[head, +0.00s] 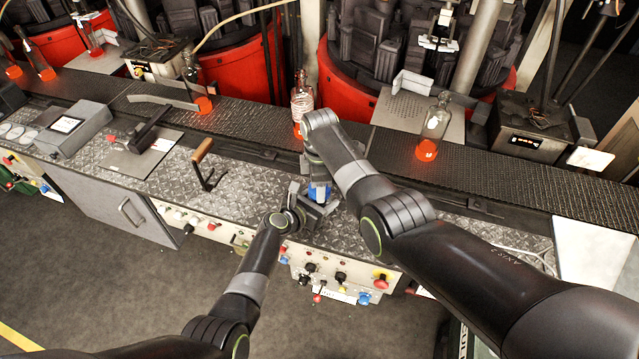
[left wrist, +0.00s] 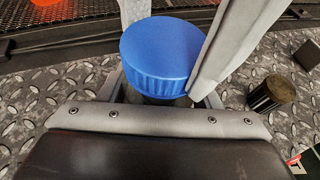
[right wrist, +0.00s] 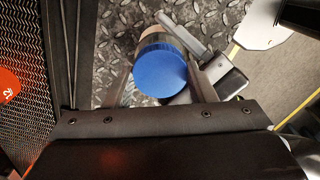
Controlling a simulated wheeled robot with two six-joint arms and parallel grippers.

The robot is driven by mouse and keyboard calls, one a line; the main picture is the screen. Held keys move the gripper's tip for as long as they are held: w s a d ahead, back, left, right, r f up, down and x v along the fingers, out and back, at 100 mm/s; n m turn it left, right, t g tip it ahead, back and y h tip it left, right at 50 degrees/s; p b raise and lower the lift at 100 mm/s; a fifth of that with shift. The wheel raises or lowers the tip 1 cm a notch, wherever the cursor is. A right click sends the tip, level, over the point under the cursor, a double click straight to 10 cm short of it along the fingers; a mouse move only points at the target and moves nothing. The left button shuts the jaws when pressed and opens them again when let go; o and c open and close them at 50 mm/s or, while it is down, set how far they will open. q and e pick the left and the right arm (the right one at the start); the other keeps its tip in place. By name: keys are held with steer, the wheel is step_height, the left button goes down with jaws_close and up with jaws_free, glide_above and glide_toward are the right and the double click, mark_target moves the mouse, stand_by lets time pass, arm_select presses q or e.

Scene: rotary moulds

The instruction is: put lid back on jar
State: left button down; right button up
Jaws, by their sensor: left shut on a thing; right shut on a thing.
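The blue lid (head: 319,191) is over the jar above the metal plate. In the left wrist view the ribbed lid (left wrist: 162,55) looks level, with a dark strip of the jar (left wrist: 160,97) below it. The right wrist view shows the lid (right wrist: 160,73) with the pale jar side (right wrist: 155,36) behind. My left gripper (left wrist: 163,98) is shut around the jar, below the lid. My right gripper (right wrist: 160,82) is shut on the lid, its fingers at either side. I cannot tell whether the lid is seated or slightly apart from the jar. Most of the jar is hidden.
A dark conveyor (head: 240,122) with several glass bottles, one clear with an orange base (head: 427,148), runs behind the plate. A wooden-handled crank (head: 203,152) stands at left. A short dark cylinder (left wrist: 271,94) stands right of the jar. Control knobs line the front.

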steer(key=shift+m, duration=0.4)
steer(key=o, duration=1.1)
steer(key=shift+c, duration=0.2)
steer(key=shift+a, duration=0.1)
steer(key=shift+s, duration=0.1)
steer(key=shift+r, duration=2.25)
